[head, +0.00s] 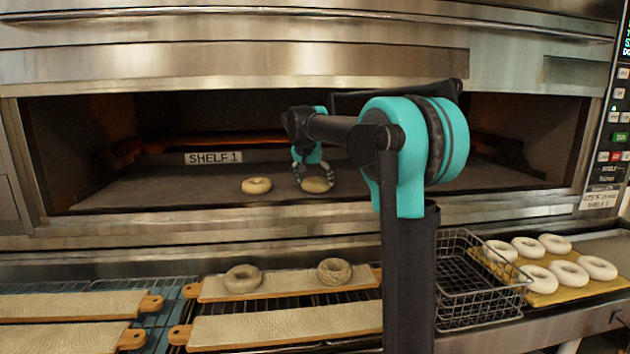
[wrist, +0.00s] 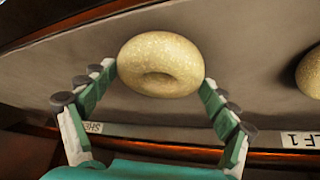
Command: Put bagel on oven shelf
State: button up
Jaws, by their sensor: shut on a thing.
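My gripper (head: 313,172) is inside the open oven, low over the oven shelf (head: 220,196). It is shut on a pale bagel (head: 317,185), which also shows between the two fingers in the wrist view (wrist: 160,65). The held bagel is at or just above the shelf surface; I cannot tell whether it touches. Another bagel (head: 256,186) lies on the shelf to the left of the held one, and part of it shows at the right edge of the wrist view (wrist: 312,72). A label reading SHELF 1 (head: 213,157) is behind them.
Two bagels (head: 242,278) (head: 334,271) sit on a wooden board (head: 290,285) below the oven. A wire basket (head: 462,290) and a yellow tray (head: 545,298) with several pale bagels stand at the right. The shelf has free room on both sides.

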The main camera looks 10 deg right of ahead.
jog(key=o, duration=1)
jog(key=shift+o, duration=0.2)
jog(key=v, duration=0.5)
jog(key=shift+s+a+r, duration=0.1)
jog(key=shift+s+a, duration=0.2)
jog(key=shift+s, duration=0.1)
jog(key=s+a, duration=0.5)
jog(key=s, duration=0.4)
jog(key=shift+s+a, duration=0.2)
jog(key=shift+s, duration=0.15)
